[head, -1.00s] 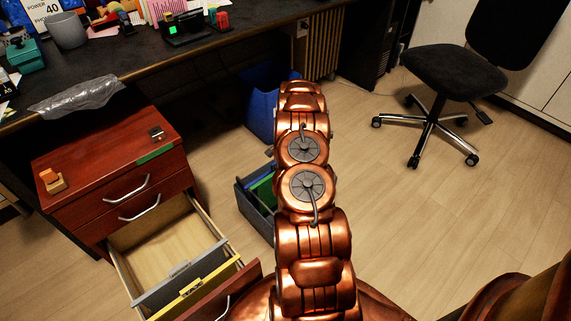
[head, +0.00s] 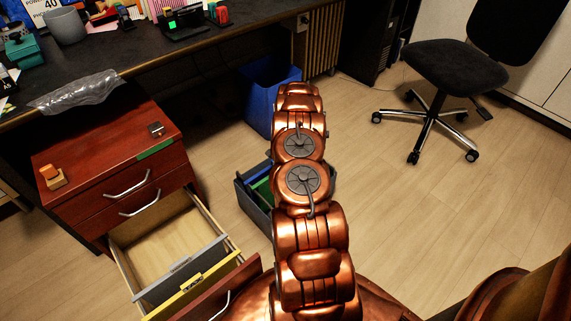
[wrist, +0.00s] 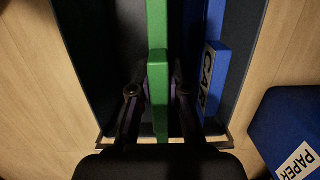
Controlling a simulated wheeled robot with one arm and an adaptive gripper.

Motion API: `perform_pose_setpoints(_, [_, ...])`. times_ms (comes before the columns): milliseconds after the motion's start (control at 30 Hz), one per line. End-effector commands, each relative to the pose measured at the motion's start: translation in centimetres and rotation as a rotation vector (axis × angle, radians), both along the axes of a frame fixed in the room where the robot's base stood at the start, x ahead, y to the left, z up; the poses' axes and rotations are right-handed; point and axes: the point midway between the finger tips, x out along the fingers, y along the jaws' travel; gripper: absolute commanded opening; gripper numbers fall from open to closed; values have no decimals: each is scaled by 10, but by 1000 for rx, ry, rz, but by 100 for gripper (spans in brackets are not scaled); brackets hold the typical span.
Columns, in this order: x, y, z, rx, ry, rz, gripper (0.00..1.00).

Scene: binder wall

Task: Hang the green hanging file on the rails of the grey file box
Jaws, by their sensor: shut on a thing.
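The grey file box (head: 253,212) stands on the floor beside the open drawer, partly hidden by my arm. In the wrist view its long wall (wrist: 78,45) runs along the left. The green hanging file (wrist: 158,65) lies edge-on between the fingers of my gripper (wrist: 157,93), which is shut on it. The file is over or inside the box, left of a blue file (wrist: 215,65) with a white label. Part of the green file also shows in the head view (head: 263,190). I cannot tell whether its ends touch the rails.
A blue bin (head: 262,95) stands close behind the box; its "PAPER" label shows in the wrist view (wrist: 298,160). A red cabinet (head: 110,160) is at left, its open drawer (head: 165,235) holding grey and yellow files. An office chair (head: 440,85) stands at right; floor between is clear.

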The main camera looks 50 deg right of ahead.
Motion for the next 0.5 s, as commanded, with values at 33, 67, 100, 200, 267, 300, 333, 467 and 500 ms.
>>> perform_pose_setpoints(33, [0, 0, -3, 0, 0, 1, 0])
perform_pose_setpoints(67, [0, 0, -4, 0, 0, 1, 0])
perform_pose_setpoints(100, [0, 0, -5, 0, 0, 1, 0])
perform_pose_setpoints(200, [0, 0, -6, -1, -1, 1, 0])
perform_pose_setpoints(267, [0, 0, -6, -1, 0, 1, 0])
perform_pose_setpoints(300, [0, 0, -6, -1, 0, 1, 0])
perform_pose_setpoints(333, [0, 0, -6, -1, 0, 1, 0])
perform_pose_setpoints(467, [0, 0, -6, -1, 0, 1, 0])
perform_pose_setpoints(500, [0, 0, -7, -1, 0, 1, 0])
